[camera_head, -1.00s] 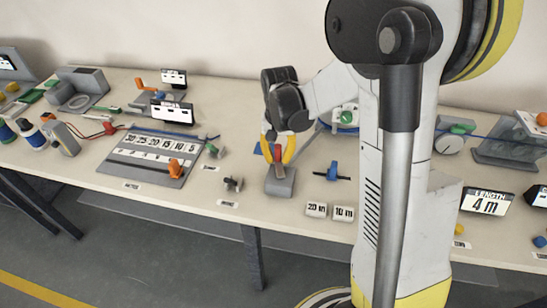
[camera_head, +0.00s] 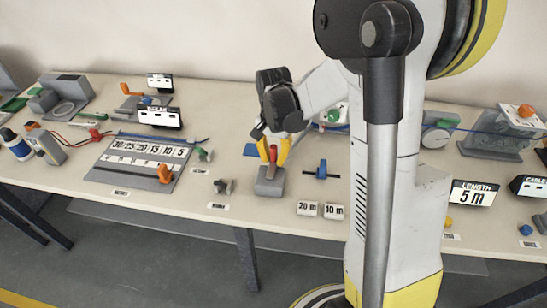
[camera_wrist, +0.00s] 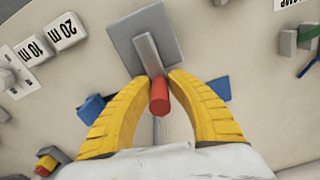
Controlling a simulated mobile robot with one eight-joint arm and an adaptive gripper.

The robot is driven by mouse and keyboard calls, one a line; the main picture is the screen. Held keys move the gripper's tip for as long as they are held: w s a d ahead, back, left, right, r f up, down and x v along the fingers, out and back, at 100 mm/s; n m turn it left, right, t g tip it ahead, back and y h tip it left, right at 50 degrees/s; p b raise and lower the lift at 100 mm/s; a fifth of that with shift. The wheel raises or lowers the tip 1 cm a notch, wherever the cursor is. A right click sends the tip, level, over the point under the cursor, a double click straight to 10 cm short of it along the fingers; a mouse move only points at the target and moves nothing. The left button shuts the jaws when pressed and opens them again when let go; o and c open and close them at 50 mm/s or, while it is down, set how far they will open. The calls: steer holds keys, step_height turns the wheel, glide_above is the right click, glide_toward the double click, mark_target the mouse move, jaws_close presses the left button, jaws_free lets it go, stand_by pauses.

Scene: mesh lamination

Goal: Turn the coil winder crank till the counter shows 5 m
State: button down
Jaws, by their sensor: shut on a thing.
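The length counter (camera_head: 472,193) at the right reads 5 m. The crank is a grey block (camera_head: 269,183) with a grey arm and a red handle (camera_head: 272,156), near the table's front middle. In the wrist view the red handle (camera_wrist: 159,97) sits at the end of the grey arm (camera_wrist: 148,55), above the grey plate (camera_wrist: 165,25). My gripper (camera_head: 271,162) has its yellow fingers shut on the red handle from above. In the wrist view my gripper (camera_wrist: 160,80) has one finger on each side of the handle.
Small blocks marked 20 m (camera_head: 307,208) and 10 m (camera_head: 334,211) lie right of the crank. A blue-handled part (camera_head: 321,170) stands close to its right, a dark knob (camera_head: 223,187) to its left. A scale board (camera_head: 125,175) lies further left.

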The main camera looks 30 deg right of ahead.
steer(key=shift+a, duration=0.1)
steer(key=c, duration=1.3)
jaws_free()
step_height(320, 180, up, 12)
stand_by(0.3)
